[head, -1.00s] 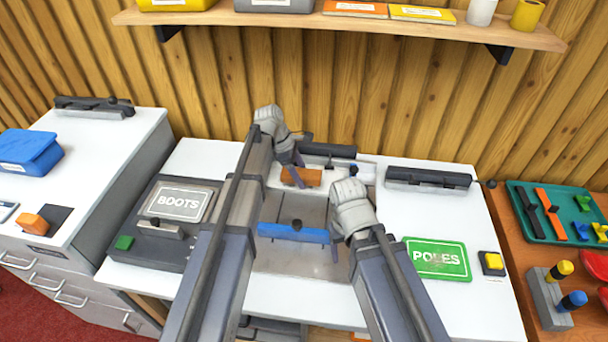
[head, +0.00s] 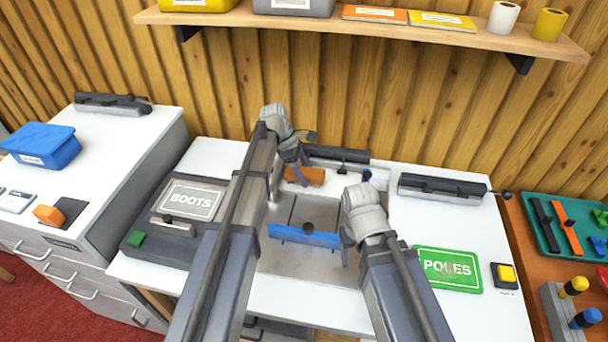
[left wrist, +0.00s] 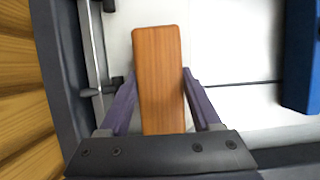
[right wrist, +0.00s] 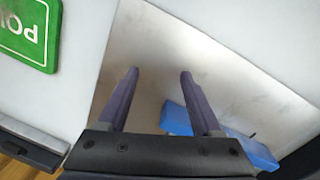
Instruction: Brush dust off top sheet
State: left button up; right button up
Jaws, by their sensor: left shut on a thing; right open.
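A brush with an orange-brown wooden handle (head: 305,176) lies at the back of the middle recess. My left gripper (head: 290,170) is shut on it; the left wrist view shows the wooden handle (left wrist: 158,60) between both fingers (left wrist: 158,90). Its bristles are hidden. The pale top sheet (head: 310,262) lies in the recess under a blue bar (head: 303,236) with a dark knob. Faint grey smudges show on the sheet (right wrist: 165,45) in the right wrist view. My right gripper (head: 345,252) is open and empty above the sheet's right part, beside the blue bar's end (right wrist: 175,118).
Dark clamp bars (head: 442,187) stand at the back. A shelf (head: 400,30) overhangs the wall.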

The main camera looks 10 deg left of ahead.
aim_at(315, 173)
pick_arm(q)
jog(key=shift+d, duration=0.15)
jog(key=shift+s+d, duration=0.1)
jog(key=shift+d, duration=1.5)
jog(key=shift+d, duration=0.1)
jog(key=shift+s+d, duration=0.1)
jog(key=shift+d, duration=1.45)
